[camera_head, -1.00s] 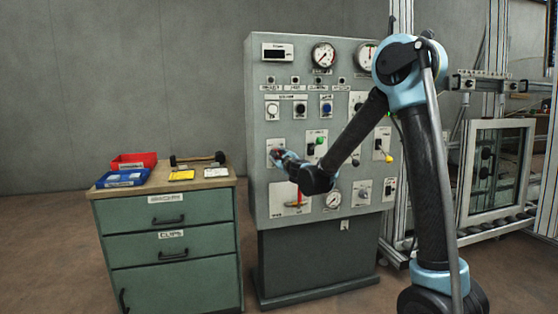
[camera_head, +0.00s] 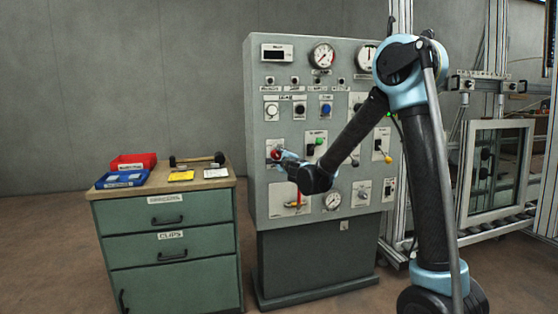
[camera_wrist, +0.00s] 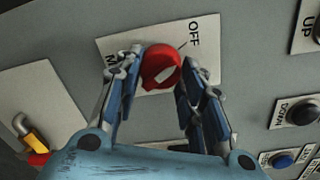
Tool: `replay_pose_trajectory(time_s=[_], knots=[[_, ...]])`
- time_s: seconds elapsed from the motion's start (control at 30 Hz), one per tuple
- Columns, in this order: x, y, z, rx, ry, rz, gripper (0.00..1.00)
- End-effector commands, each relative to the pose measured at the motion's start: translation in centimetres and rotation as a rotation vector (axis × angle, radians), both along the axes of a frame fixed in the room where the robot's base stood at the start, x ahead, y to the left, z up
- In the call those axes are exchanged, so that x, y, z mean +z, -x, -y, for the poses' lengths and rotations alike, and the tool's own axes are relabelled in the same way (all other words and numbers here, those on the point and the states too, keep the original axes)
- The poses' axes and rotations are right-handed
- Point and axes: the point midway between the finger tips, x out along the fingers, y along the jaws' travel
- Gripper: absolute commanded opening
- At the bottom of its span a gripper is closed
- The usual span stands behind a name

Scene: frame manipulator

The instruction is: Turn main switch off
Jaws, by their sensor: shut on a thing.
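The main switch is a red rotary knob (camera_wrist: 158,62) on a white plate (camera_wrist: 118,45). "OFF" is printed on the plate at the upper right in the wrist view; another label at the left is partly hidden by a finger. My gripper (camera_wrist: 162,78) is shut on the knob, with one finger on each side. The knob has a pale mark on its face; I cannot tell exactly which label it points to. In the head view the red knob (camera_head: 275,154) shows at the panel's left side, with my gripper (camera_head: 283,158) at its right.
The grey control panel (camera_head: 258,120) carries gauges, buttons and levers close around the switch. A green drawer cabinet (camera_head: 165,250) stands left of the panel, with trays on top.

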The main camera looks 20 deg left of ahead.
Motion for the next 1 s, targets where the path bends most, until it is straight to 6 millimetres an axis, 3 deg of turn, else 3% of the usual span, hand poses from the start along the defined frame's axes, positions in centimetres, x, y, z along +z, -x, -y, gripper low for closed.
replay_pose_trajectory(time_s=[0.2, 0.23, 0.3, 0.73, 1.0], knots=[[0.0, 0.2, -0.1, 0.003, 0.0, 0.0, 0.12], [0.0, 0.2, -0.1, 0.003, 0.0, 0.0, 0.41], [0.0, 0.2, -0.1, 0.003, 0.0, 0.0, 0.56], [0.0, 0.4, 0.2, 0.002, 0.0, 0.0, 0.57], [0.1, 3.7, 2.2, 0.002, 0.0, 0.0, 0.57]])
